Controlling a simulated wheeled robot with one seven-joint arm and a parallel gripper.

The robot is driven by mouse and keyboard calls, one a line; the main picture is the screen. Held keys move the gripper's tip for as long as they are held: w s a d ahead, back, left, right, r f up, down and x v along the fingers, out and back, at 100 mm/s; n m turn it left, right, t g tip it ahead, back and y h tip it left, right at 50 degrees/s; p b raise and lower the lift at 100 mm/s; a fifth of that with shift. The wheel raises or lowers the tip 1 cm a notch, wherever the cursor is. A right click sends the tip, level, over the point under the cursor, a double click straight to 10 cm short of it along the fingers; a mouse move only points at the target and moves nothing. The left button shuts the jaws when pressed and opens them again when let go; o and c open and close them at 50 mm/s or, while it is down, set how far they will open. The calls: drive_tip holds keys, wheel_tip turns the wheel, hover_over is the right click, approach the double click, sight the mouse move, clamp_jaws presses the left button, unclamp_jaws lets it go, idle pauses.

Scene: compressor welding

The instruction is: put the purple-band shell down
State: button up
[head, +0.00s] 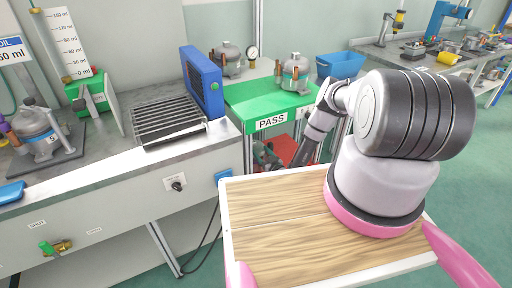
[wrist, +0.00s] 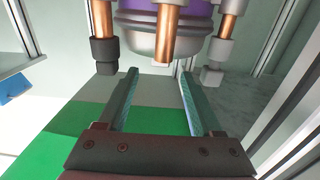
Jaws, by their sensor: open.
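In the wrist view the purple-band shell (wrist: 200,10) shows at the top edge, cut off by the frame. In the head view two shells stand on the green PASS table (head: 243,98), one at the front right (head: 295,74) and one at the back left (head: 228,59). Their band colours are too small to tell.
Another shell (head: 42,135) sits on the left bench. The green table's front part is clear.

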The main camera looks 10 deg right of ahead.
drive_tip(key=shift+v, duration=2.3)
drive_tip(key=shift+s, duration=0.1)
